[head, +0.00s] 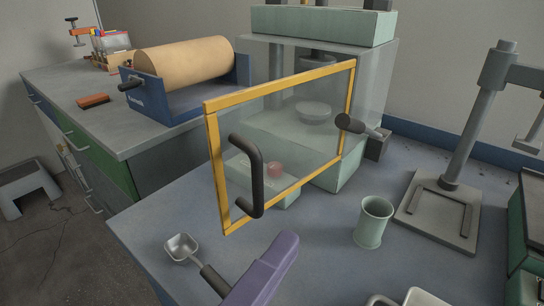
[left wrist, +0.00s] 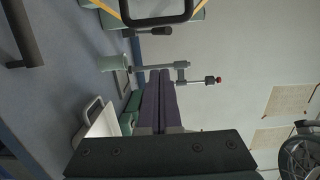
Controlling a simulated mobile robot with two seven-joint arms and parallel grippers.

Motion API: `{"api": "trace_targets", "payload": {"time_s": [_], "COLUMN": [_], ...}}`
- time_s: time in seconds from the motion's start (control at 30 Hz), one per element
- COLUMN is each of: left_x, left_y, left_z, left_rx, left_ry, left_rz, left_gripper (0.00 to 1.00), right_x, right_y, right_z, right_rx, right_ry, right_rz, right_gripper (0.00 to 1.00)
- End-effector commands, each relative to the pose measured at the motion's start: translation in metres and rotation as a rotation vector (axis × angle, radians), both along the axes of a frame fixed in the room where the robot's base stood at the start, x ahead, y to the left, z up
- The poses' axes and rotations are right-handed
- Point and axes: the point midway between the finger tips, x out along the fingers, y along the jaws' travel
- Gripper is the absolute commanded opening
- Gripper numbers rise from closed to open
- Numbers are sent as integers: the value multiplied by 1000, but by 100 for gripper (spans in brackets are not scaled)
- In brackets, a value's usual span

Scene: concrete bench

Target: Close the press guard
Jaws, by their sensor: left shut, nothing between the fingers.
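The press (head: 322,25) stands at the back centre, with a pale green body and top block. Its guard is a clear panel in a yellow frame (head: 217,160) with a black bar handle (head: 257,180) near its left edge. The panel stands out at an angle from the press, so the guard is open. The handle also shows at the top of the left wrist view (left wrist: 155,18). My left gripper (head: 288,240), with purple fingers, is shut and empty, in front of and below the handle, apart from it. Its fingers show together in the left wrist view (left wrist: 160,74). My right gripper is out of view.
A metal scoop (head: 181,246) lies left of my left gripper. A green cup (head: 373,222) stands to its right, with a grey stand (head: 440,210) beyond. A pale tray (head: 415,298) is at the front edge. A paper roll (head: 185,60) sits on the left cabinet.

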Motion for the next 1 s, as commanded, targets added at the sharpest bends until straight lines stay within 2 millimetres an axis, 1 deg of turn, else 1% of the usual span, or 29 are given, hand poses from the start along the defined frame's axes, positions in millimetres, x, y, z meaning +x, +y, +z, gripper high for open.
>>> {"api": "trace_targets", "payload": {"time_s": [0.03,0.1,0.27,0.3,0.4,0.5,0.6,1.0], "left_x": [11,25,53,56,57,59,60,60], "left_y": [-6,-14,-30,-26,-9,2,7,10], "left_z": [3,2,2,2,2,1,1,0], "left_rx": [-1,-3,-2,2,4,0,0,-2], "left_ry": [-5,-4,-2,0,1,2,2,2], "left_rz": [-1,0,0,1,1,1,1,0], "left_gripper": [0,0,0,0,0,0,0,0], "right_x": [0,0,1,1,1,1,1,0], "right_y": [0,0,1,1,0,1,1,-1], "right_z": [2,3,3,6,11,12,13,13], "right_rx": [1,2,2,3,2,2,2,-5], "right_ry": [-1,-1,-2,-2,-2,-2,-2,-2], "right_rz": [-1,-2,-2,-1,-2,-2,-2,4], "right_gripper": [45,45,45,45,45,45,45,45]}}
